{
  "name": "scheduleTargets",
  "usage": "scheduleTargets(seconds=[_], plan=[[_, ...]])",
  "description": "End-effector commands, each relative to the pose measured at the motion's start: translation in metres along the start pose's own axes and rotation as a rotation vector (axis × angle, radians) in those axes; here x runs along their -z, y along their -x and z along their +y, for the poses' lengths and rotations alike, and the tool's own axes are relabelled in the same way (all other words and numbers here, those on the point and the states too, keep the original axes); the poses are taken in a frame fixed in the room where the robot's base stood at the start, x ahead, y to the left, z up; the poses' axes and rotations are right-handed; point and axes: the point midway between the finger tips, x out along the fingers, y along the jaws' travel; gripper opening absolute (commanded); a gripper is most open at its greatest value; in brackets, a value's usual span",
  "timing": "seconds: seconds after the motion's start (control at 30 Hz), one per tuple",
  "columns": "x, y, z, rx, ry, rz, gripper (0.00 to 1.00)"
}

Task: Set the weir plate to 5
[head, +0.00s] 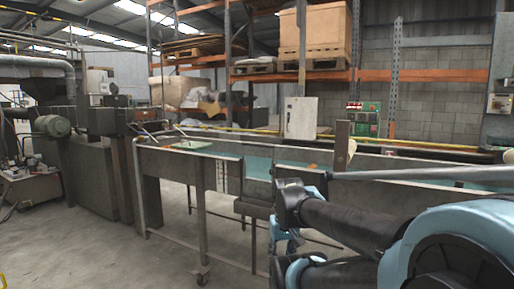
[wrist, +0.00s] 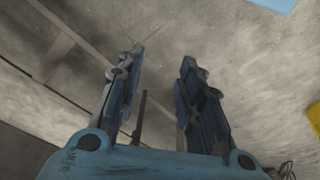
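A long grey trough (head: 170,162) with blue-green inside runs across the head view. A brown upright plate (head: 342,145) stands up from it right of centre; it may be the weir plate, but I cannot tell for sure. No scale or numbers can be read. My gripper (wrist: 161,55) points at the grey floor in the wrist view, its two fingers spread apart with nothing between the tips. In the head view my arm reaches in from the right, in front of the trough, and hides part of it. The gripper there is small and partly hidden.
Machinery with a green motor (head: 53,126) is at the left. Racks with boxes (head: 325,35) and a white panel (head: 300,118) stand behind. Floor at the front left is clear.

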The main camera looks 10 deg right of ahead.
Motion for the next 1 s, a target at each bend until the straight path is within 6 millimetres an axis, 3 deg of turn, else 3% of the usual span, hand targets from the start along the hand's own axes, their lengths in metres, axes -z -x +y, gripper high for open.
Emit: scheduleTargets(seconds=[0.37, 0.43, 0.53, 0.77, 1.0], plan=[[0.000, 0.000, 0.000, 0.001, -0.001, 0.000, 0.34], [-0.005, 0.007, -0.001, 0.007, -0.010, 0.012, 0.34], [0.004, 0.014, -0.006, 0.036, -0.057, 0.015, 0.34], [0.064, 0.048, -0.032, 0.206, -0.311, 0.023, 0.34], [0.149, 0.088, -0.049, 0.425, -0.635, 0.008, 0.34]])
